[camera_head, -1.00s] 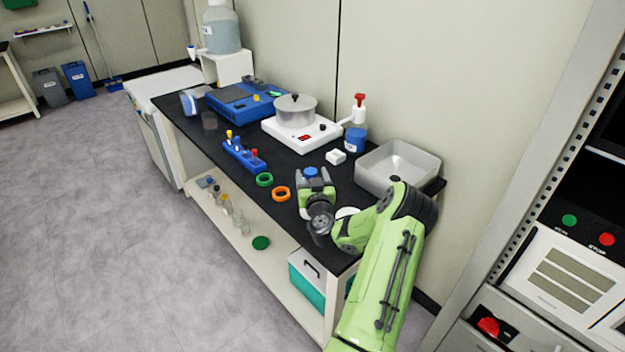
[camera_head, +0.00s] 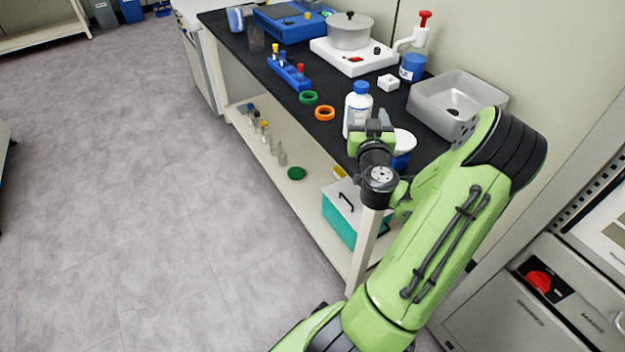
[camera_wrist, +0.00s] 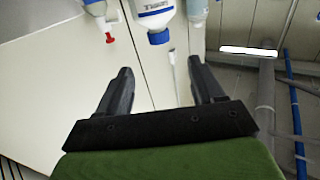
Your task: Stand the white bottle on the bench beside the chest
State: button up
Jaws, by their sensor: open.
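The white bottle (camera_head: 357,107) with a blue cap stands upright on the black bench top (camera_head: 332,133), near its front edge. In the wrist view the bottle (camera_wrist: 153,13) appears upside down at the top, beyond my fingertips. My gripper (camera_head: 372,128) is just in front of the bottle in the head view, partly overlapping its lower right side. In the wrist view my gripper (camera_wrist: 160,70) has its two fingers spread with nothing between them. A white chest-like unit (camera_head: 205,62) is at the bench's far left end, well away from the bottle.
An orange ring (camera_head: 324,113) and a green ring (camera_head: 308,97) lie left of the bottle. A grey sink basin (camera_head: 482,86), a red-topped pump bottle (camera_head: 413,64) and a hotplate with a pot (camera_head: 349,33) are behind. A teal box (camera_head: 340,222) sits on the lower shelf.

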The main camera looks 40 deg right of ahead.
jog(key=w+a+n+y, duration=0.4)
jog(key=a+y, duration=0.1)
jog(key=a, duration=0.4)
jog(key=w+a+n+t+y, duration=0.1)
jog(key=w+a+n+y, duration=0.3)
jog(key=a, duration=0.5)
jog(key=w+a+n+y, duration=0.4)
jog(key=a+n+y, duration=0.1)
jog(key=a, duration=0.4)
jog(key=s+a+n+g, duration=0.1)
jog(key=s+a+g, duration=0.5)
jog(key=a, duration=0.5)
jog(key=s+r+m+g+h, duration=0.1)
jog(key=s+m, duration=0.3)
jog(key=s, duration=1.4)
jog(key=shift+s+r+m+g, duration=0.15)
jog(key=shift+r+m+g, duration=0.25)
jog(key=shift+r+g, duration=0.25)
jog(key=shift+r, duration=0.1)
